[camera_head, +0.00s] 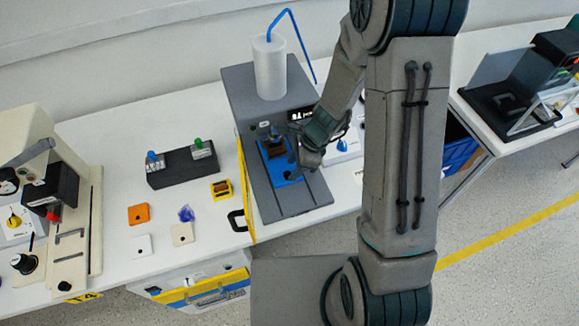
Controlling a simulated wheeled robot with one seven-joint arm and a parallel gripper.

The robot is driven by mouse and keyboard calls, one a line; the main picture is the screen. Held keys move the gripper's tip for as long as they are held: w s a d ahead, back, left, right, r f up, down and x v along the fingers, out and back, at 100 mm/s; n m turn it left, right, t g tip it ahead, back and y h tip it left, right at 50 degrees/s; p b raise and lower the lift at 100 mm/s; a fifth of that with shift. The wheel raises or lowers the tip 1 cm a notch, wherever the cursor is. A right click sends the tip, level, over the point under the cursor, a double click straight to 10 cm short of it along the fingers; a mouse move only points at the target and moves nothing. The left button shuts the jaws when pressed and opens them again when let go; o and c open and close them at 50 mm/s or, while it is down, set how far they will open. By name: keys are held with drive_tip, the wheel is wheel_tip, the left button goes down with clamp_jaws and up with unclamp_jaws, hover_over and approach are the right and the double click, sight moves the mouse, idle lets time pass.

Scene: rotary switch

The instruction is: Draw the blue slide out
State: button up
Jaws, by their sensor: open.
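The blue slide (288,181) lies low on a grey machine (270,203) on the white bench. A dark brown piece sits on the blue slide near its back. My gripper (300,163) is at the right side of the slide, with its fingers close to the slide's right edge. The view is too small to tell whether they touch it. The gripper is open. My arm comes down from the upper right and hides part of the machine's right side.
A white bottle with a blue tube (270,68) stands on the machine's back. Left are a black box with blue and green knobs (183,163), small coloured squares (138,214) and a beige machine (75,190). A blue crate (456,150) is at right.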

sight(288, 174)
drive_tip(key=shift+b+x, duration=0.4)
drive_tip(key=shift+x, duration=1.2)
drive_tip(key=shift+a+r, duration=0.1)
drive_tip(key=shift+a, duration=0.05)
clamp_jaws()
